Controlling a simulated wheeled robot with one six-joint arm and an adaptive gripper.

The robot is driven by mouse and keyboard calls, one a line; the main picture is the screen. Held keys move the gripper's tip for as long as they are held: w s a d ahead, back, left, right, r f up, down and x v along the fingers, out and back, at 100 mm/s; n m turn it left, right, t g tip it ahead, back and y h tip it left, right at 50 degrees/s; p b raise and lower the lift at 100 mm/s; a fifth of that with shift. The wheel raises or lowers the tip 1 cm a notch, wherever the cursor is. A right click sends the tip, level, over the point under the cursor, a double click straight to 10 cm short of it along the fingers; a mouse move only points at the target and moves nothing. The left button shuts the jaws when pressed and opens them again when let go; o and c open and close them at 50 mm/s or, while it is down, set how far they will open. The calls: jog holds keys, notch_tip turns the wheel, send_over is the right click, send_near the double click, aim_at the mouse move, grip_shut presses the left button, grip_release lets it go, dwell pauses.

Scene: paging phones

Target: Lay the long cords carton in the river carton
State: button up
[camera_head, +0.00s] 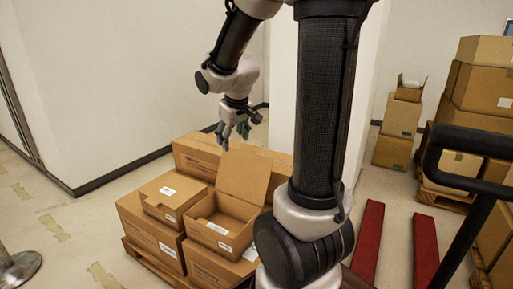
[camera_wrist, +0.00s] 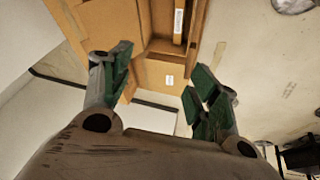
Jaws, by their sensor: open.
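My gripper (camera_head: 236,132) hangs above the far side of a stack of brown cartons. Its green-padded fingers are spread in the wrist view (camera_wrist: 160,78), with nothing held between them. An open carton (camera_head: 209,235) with a raised flap sits on the front of the stack, its inside partly hidden by its walls. A long carton (camera_head: 193,158) lies behind, below my gripper. The white labels are too small to read, so I cannot tell which carton is the long cords one or the river one.
The stack stands on a wooden pallet (camera_head: 152,266), close to white walls. More cartons (camera_head: 487,88) are piled at the right, and a small stack (camera_head: 393,151) stands by the wall. Red forks (camera_head: 369,236) lie on the right floor. The left floor is mostly clear.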

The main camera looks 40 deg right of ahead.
jog(key=s+a+r, duration=0.2)
jog(key=s, duration=0.5)
jog(key=s+a+r+y, duration=0.1)
jog(key=s+a+r, duration=0.1)
jog(key=s, duration=0.5)
jog(key=s+a+r, duration=0.1)
jog(key=s+a, duration=0.2)
jog(key=s, duration=0.3)
jog(key=shift+s+a+r+m+g+y, duration=0.25)
jog(key=shift+s+r+m+g+y, duration=0.05)
jog(key=shift+s+r+m+y, duration=0.1)
